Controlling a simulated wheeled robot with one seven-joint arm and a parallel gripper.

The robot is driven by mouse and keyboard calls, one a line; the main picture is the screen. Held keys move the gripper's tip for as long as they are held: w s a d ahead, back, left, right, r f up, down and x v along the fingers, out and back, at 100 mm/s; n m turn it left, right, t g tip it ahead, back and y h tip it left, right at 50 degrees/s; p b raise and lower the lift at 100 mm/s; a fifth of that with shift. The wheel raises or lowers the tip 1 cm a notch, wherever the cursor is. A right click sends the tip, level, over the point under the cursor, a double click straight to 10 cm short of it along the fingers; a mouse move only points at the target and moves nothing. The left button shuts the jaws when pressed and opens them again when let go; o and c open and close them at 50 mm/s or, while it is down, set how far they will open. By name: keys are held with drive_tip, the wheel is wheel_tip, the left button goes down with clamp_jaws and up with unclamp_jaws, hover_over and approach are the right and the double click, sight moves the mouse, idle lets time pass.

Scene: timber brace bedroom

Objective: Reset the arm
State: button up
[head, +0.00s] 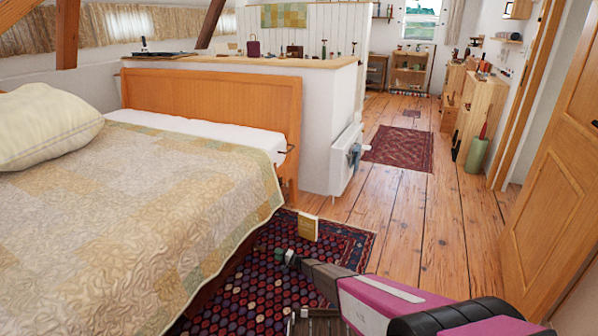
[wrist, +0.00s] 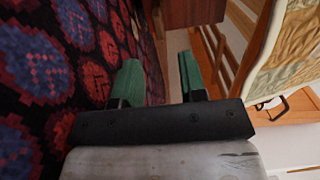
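My gripper (head: 285,257) reaches low over the dark patterned rug beside the bed, at the lower middle of the head view. In the wrist view my gripper (wrist: 159,78) shows two green fingertips standing apart with nothing between them. It is open and empty. My pink and black arm stretches in from the lower right of the head view.
The bed (head: 150,190) with its quilt is left of my gripper, and its edge also shows in the wrist view (wrist: 285,55). A small yellow box-like thing (head: 307,228) stands on the rug (head: 345,248) just beyond my gripper. A wooden door (head: 555,190) is at right. Bare floor (head: 400,230) lies between.

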drive_tip(key=s+d+r+n+g+h, duration=0.25)
drive_tip(key=s+d+r, duration=0.35)
drive_tip(key=s+r, duration=0.5)
drive_tip(key=s+d+r+n+g+h, duration=0.2)
drive_tip(key=s+d+r+g, duration=0.4)
drive_tip(key=r, duration=0.8)
drive_tip(key=s+d+r+t+h, duration=0.1)
drive_tip(key=s+d+r+h, duration=0.5)
drive_tip(key=s+d+r, duration=0.7)
drive_tip(key=s+d+r+t+h, duration=0.1)
drive_tip(key=s+d+r+h, duration=0.5)
drive_tip(key=s+d+r, duration=0.6)
drive_tip(key=s+r, duration=0.1)
drive_tip(key=s, duration=0.4)
drive_tip(key=shift+d, duration=0.35)
